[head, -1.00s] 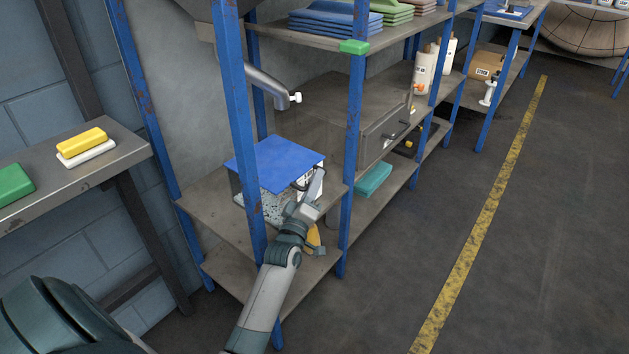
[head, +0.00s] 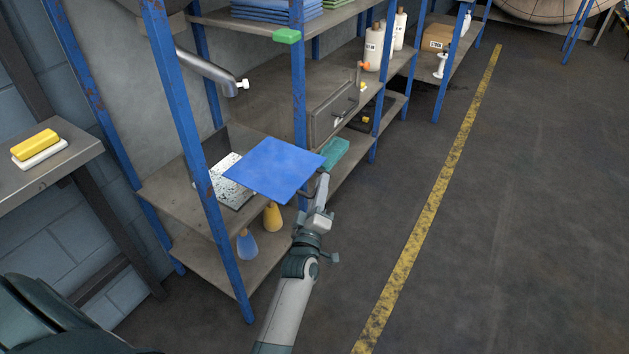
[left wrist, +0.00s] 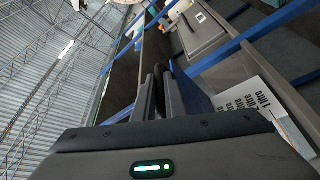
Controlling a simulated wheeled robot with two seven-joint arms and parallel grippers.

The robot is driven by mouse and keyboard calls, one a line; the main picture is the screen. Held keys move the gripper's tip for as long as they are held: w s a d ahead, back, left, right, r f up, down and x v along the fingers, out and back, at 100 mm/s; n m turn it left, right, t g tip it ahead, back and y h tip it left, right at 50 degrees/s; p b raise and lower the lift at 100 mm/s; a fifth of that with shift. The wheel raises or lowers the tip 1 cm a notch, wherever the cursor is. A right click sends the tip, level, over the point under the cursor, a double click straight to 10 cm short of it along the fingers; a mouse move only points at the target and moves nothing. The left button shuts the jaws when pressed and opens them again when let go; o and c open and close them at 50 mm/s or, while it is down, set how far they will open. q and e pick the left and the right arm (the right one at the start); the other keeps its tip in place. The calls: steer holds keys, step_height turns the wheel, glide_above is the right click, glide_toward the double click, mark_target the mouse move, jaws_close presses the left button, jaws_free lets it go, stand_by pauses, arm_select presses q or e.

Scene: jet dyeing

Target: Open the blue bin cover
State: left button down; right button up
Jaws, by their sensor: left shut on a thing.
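The blue bin cover (head: 274,169) is a flat square panel. It hangs out past the shelf's front edge, to the right of the bin (head: 226,176). The bin's speckled inside shows to the left of the cover, and the cover hides part of the bin. My left gripper (head: 323,184) is at the cover's right corner, shut on its dark handle. In the left wrist view the fingers (left wrist: 167,92) are close together, with a blue surface beside them. A white panel marked in litres (left wrist: 263,105) shows at right. My right gripper is not in view.
A blue shelf post (head: 192,130) stands just left of the bin. A blue bottle (head: 247,245) and a yellow bottle (head: 272,217) stand on the lower shelf. A metal pipe (head: 208,72) is above. The floor to the right is clear.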

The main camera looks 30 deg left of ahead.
arm_select(q)
steer(key=shift+d, duration=0.1)
steer(key=c, duration=1.8)
jaws_free()
steer(key=shift+s, duration=0.15)
